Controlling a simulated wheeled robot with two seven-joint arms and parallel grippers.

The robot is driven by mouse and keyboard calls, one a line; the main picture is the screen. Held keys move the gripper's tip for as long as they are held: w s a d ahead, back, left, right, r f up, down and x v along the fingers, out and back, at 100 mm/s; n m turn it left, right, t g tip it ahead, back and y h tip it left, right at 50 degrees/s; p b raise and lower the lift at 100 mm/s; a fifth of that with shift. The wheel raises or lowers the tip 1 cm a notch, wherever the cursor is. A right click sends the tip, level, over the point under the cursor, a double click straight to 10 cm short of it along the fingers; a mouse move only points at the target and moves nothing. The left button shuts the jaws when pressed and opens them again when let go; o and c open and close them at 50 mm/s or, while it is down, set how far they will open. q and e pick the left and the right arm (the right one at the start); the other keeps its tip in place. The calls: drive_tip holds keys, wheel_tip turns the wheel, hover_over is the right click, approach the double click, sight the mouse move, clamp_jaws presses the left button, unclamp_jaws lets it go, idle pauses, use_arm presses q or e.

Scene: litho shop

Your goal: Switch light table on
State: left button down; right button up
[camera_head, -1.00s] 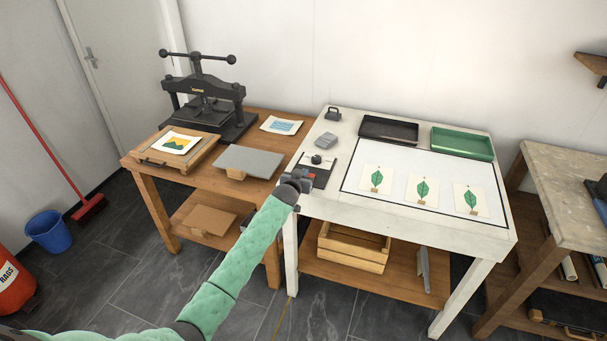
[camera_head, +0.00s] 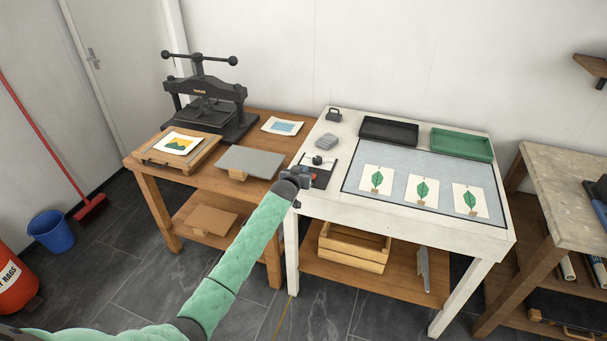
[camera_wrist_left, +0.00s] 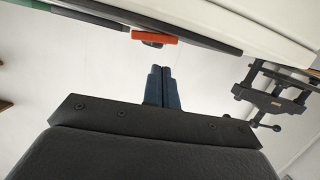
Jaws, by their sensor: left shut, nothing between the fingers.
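The white light table (camera_head: 345,211) stands at centre right. Its inset panel (camera_head: 398,160) looks flat pale blue-grey and carries three leaf prints. A dark control plate (camera_head: 322,170) with a black knob (camera_head: 317,160) lies at the table's left end. My left gripper (camera_head: 308,182) is at the front left edge of the table, by this plate. In the left wrist view its blue fingers (camera_wrist_left: 164,68) are shut and empty. An orange-red switch (camera_wrist_left: 153,38) shows just beyond the fingertips, with a small gap in the picture. Contact cannot be told. My right gripper is out of view.
A black tray (camera_head: 389,121) and a green tray (camera_head: 463,132) sit at the table's back. A grey block (camera_head: 326,141) and a dark weight (camera_head: 334,115) lie behind the plate. A wooden table with a press (camera_head: 205,92) stands left; a stone-topped bench (camera_head: 567,195) stands right.

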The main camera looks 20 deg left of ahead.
use_arm(q)
drive_tip(key=shift+r, duration=0.65)
drive_tip(key=shift+s+a+r, duration=0.15)
drive_tip(key=shift+s+r, duration=0.05)
drive_tip(key=shift+s, duration=0.45)
drive_tip(key=shift+s+r+b, duration=0.1)
drive_tip(key=shift+s+b, duration=0.25)
drive_tip(key=shift+s, duration=0.25)
drive_tip(key=b+v, duration=0.2)
drive_tip(key=v, duration=0.5)
drive_tip(key=shift+s+r+b, duration=0.2)
drive_tip(key=shift+b, duration=0.1)
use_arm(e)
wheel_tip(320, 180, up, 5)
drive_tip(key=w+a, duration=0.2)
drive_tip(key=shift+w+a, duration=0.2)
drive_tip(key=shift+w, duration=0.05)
use_arm(q)
drive_tip(key=shift+a, duration=0.1)
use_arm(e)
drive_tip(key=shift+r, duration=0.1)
